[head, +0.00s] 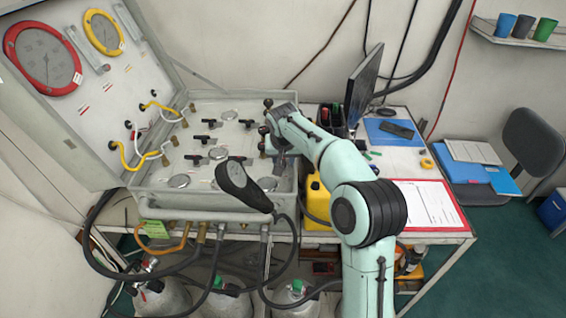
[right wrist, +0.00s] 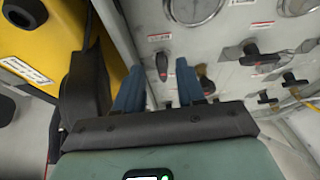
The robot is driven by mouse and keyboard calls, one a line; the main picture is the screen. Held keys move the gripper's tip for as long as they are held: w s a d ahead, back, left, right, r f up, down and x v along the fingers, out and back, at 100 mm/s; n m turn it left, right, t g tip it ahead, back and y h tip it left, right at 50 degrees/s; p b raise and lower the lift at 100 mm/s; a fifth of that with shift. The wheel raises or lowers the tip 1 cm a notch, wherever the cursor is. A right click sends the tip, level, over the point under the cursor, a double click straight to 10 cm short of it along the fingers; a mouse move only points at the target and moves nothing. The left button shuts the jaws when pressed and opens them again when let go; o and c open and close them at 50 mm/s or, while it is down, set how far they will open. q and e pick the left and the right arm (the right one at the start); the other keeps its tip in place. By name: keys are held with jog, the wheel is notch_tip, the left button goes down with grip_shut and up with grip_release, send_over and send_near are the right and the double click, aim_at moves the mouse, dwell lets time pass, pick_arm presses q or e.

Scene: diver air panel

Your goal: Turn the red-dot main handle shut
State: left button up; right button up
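In the right wrist view a black handle with a small red mark (right wrist: 162,66) stands on the pale panel face, beyond the gap between my fingertips. It looks apart from both fingers. My right gripper (right wrist: 160,88) is open and empty, with its two blue fingers spread. A second dark handle on a brass stem (right wrist: 206,84) is partly hidden by the right-hand finger. In the head view my right gripper (head: 279,150) is at the right side of the air panel (head: 235,198), and covers part of the handles there. My left gripper is not in view.
Other black handles (head: 202,138) and round gauges (head: 180,181) sit left of the gripper. A black hand-held gauge (head: 238,180) on a hose stands at the panel's front. A yellow case (head: 316,203) is close on the right. A monitor (head: 362,85) stands behind.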

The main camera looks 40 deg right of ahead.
aim_at(283, 163)
jog(key=shift+x, duration=1.35)
grip_shut()
